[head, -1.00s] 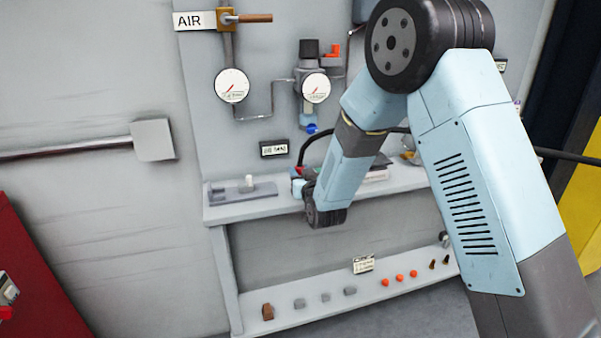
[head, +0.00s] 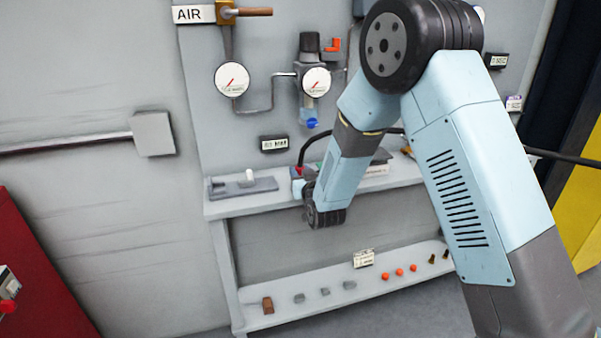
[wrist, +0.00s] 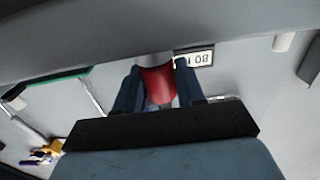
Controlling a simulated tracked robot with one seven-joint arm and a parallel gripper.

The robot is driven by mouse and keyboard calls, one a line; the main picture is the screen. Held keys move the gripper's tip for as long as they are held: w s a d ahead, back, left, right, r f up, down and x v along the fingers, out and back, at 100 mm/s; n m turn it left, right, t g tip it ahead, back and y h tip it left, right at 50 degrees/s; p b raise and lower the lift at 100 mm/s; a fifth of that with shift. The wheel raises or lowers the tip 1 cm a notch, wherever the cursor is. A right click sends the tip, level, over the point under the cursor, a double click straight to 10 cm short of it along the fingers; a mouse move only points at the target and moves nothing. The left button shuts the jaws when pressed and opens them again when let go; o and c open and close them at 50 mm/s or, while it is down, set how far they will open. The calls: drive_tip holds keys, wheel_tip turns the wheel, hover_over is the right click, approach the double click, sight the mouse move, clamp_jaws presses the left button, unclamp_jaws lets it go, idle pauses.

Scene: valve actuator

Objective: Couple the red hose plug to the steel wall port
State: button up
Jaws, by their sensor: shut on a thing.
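The red hose plug (wrist: 158,84) sits between the two dark blue fingers of my gripper (wrist: 159,92) in the wrist view, and the gripper is shut on it. A pale grey round part shows just beyond the plug; I cannot tell whether it is the plug's nose or the steel wall port. In the head view, my gripper (head: 297,187) is at the shelf's front, partly hidden by my wrist. A bit of the red plug (head: 299,171) shows above it, with a black hose (head: 306,145) rising from there. I cannot make out the steel port in the head view.
The grey shelf (head: 214,209) holds a flat grey fixture (head: 225,190) left of my gripper. Two gauges (head: 232,79) and a regulator with a blue bottom (head: 312,122) hang on the panel above. A small label (head: 274,144) is near the plug. A lower shelf holds several small parts.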

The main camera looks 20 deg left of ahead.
drive_tip(key=shift+f, duration=0.1)
drive_tip(key=o, duration=1.2)
drive_tip(key=v, duration=1.3)
drive_tip(key=shift+s+d+f, duration=0.15)
drive_tip(key=shift+s, duration=0.2)
